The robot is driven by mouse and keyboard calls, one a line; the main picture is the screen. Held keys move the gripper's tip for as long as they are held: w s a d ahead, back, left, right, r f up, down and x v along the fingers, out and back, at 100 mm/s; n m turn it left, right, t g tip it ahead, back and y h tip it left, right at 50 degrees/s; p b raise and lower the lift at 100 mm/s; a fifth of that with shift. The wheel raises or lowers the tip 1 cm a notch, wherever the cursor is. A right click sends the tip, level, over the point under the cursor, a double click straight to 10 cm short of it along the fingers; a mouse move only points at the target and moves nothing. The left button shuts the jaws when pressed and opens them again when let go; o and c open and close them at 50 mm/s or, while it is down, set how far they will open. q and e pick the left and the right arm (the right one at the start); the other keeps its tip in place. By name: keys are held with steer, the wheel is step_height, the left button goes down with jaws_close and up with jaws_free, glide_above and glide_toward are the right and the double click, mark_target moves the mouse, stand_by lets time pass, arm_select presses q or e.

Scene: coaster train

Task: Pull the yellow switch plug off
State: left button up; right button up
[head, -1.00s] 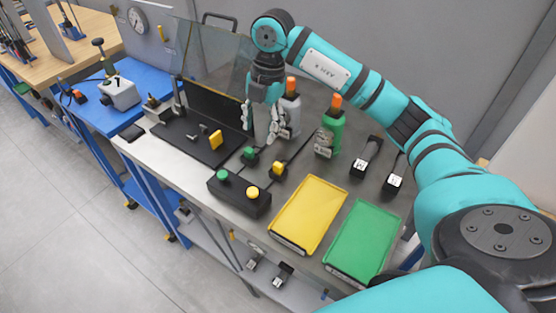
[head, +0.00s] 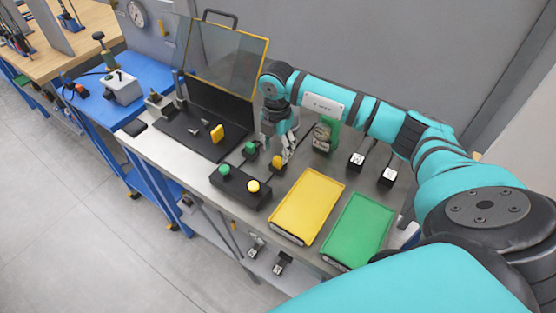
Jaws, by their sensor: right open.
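The yellow switch plug (head: 277,161) sits in a small black socket on the grey metal bench, just behind the right end of the black button box. A matching green plug (head: 249,148) stands to its left. My right gripper (head: 279,152) points down and is open, with its fingertips at the yellow plug's top. One finger is close to the plug's right side. I cannot tell whether it touches. The arm comes in from the right. My left gripper is not in view.
The black box (head: 233,189) with a green and a yellow button lies in front. A yellow tray (head: 309,205) and a green tray (head: 358,230) lie to the right. A black fixture with a clear raised guard (head: 225,60) stands left.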

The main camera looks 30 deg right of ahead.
mark_target(277, 160)
step_height(277, 160, down, 4)
steer(key=shift+s+a+r+p, duration=0.1)
steer(key=shift+s+r+p, duration=0.05)
steer(key=shift+p, duration=0.75)
steer(key=shift+f, duration=0.45)
jaws_close()
